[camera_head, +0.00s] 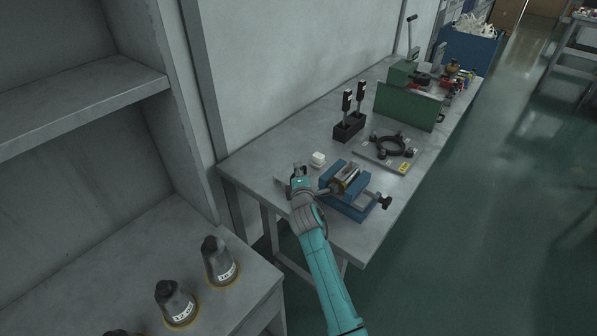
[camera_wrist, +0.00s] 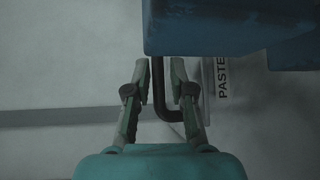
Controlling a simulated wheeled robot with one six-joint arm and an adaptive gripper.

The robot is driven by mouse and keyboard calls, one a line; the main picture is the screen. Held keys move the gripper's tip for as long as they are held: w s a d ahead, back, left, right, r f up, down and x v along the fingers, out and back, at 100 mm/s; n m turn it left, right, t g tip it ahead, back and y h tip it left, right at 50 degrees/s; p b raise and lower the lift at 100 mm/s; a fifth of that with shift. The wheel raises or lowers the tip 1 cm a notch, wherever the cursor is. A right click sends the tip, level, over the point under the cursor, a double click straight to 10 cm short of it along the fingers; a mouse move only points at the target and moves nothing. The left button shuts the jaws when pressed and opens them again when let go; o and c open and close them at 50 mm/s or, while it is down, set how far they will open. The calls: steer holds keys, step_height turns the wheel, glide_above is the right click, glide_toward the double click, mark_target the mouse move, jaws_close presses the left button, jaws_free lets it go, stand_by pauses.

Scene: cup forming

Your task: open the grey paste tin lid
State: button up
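A grey edge with a white label reading "PASTE" (camera_wrist: 222,78) shows in the wrist view, right of my gripper and partly under a blue block. The tin's body and lid cannot be made out clearly. A black bent bar (camera_wrist: 158,96) comes from beneath the blue block, runs between my fingers and bends right behind the right finger. My gripper (camera_wrist: 158,70) is open, its fingertips apart either side of the bar; I cannot tell whether they touch it. In the head view my gripper (camera_head: 299,172) is over the near left table edge, left of the blue vise.
The blue vise (camera_head: 345,202) holds a metallic piece (camera_head: 347,175) right of my gripper. A small white block (camera_head: 318,159) lies behind it. A black stand (camera_head: 349,128), a ring fixture (camera_head: 390,146) and a green machine (camera_head: 408,104) stand farther along the table (camera_head: 270,155).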

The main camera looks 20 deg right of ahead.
steer(key=shift+w, duration=0.25)
jaws_close()
steer(key=shift+r, duration=0.1)
